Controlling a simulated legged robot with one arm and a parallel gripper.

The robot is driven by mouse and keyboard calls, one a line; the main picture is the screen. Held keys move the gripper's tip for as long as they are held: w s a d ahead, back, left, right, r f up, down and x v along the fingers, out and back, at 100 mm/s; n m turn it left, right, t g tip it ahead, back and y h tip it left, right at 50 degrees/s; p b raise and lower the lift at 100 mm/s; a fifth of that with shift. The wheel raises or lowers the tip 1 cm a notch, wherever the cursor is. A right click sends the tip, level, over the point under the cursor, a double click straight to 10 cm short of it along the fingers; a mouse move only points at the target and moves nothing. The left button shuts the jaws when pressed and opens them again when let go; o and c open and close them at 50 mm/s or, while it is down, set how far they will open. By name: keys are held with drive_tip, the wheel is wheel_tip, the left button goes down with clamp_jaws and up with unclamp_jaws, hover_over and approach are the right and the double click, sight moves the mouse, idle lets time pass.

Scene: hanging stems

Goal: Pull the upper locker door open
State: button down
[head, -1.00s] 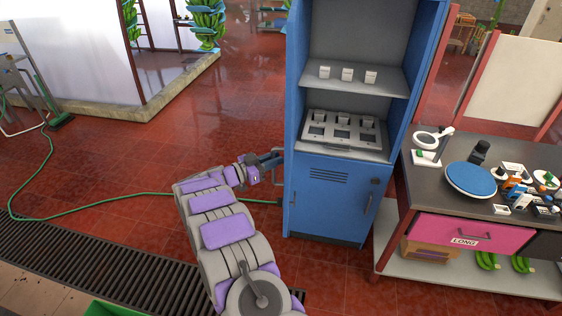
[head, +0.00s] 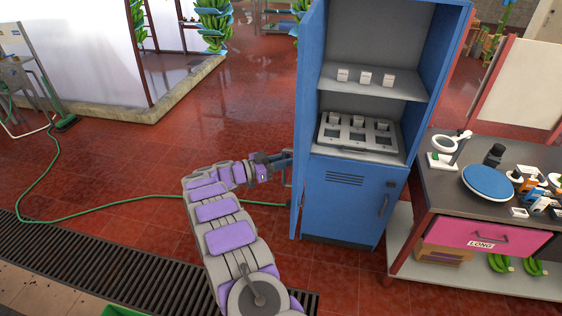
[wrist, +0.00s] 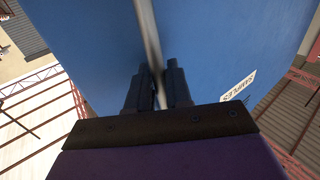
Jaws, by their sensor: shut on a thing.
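The blue locker (head: 345,205) stands right of centre in the head view. Its upper compartment is open to view, and the upper door (head: 309,90) is swung out at the left side, seen nearly edge-on. My gripper (head: 284,160) is at the left of this door, at about the height of the compartment's floor. In the wrist view, my gripper (wrist: 160,85) is shut on the door's grey bar handle (wrist: 150,40), in front of the blue door face (wrist: 220,50). The lower door stays closed, with its own handle (head: 384,205).
Inside are a shelf (head: 370,85) with small white blocks and a grey tray (head: 357,135). A bench (head: 440,200) with a blue disc (head: 486,182) and a pink drawer (head: 480,237) stands at the right. A green hose (head: 110,210) crosses the red floor, left of the locker.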

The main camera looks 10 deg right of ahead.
drive_tip(key=c, duration=1.5)
unclamp_jaws()
drive_tip(key=shift+d, duration=0.1)
drive_tip(key=shift+o, duration=1.4)
drive_tip(key=shift+w, duration=0.15)
drive_tip(key=s+a, duration=0.2)
drive_tip(key=a, duration=1.5)
drive_tip(key=shift+s+a+f, duration=0.15)
